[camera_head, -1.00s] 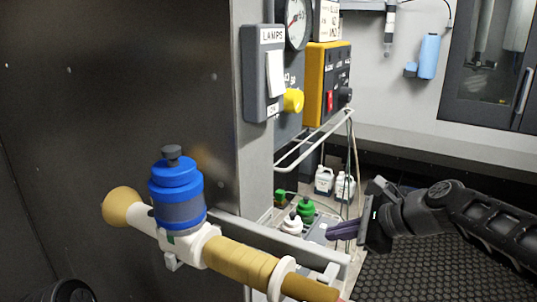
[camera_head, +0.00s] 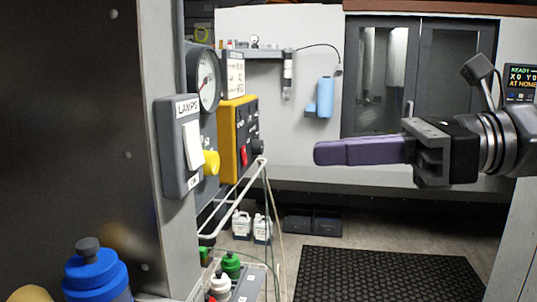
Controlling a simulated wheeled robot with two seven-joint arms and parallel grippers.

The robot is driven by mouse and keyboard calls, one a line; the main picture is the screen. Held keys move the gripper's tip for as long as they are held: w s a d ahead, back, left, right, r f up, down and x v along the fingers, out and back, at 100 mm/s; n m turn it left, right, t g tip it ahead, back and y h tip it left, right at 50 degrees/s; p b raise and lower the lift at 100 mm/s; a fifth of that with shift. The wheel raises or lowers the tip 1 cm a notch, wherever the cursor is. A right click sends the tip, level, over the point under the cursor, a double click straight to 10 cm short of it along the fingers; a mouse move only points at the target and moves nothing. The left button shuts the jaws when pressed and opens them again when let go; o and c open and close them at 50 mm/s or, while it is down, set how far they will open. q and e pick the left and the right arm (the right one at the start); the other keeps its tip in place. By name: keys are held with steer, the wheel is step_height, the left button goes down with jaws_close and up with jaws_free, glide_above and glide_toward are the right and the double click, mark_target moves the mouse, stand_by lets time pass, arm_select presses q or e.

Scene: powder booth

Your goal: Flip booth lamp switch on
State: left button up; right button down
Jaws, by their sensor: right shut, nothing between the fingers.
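The booth lamp switch is a white rocker (camera_head: 194,145) on a grey box (camera_head: 172,150) labelled LAMPS, with a small label below the rocker. The fingers are shut together and empty. They are well to the right of the switch, with a clear gap between. My left gripper is not in view.
A white wire rail (camera_head: 235,200) juts out below. A blue-capped bottle (camera_head: 95,272) is at lower left. Black matting (camera_head: 390,275) covers the floor.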

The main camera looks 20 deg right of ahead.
mark_target(199, 163)
steer(key=p+x, duration=0.1)
steer(key=x, duration=1.3)
steer(key=shift+d, duration=0.1)
steer(key=shift+w+a, duration=0.15)
steer(key=shift+a, duration=0.1)
steer(key=shift+d, duration=0.1)
steer(key=shift+f, duration=0.1)
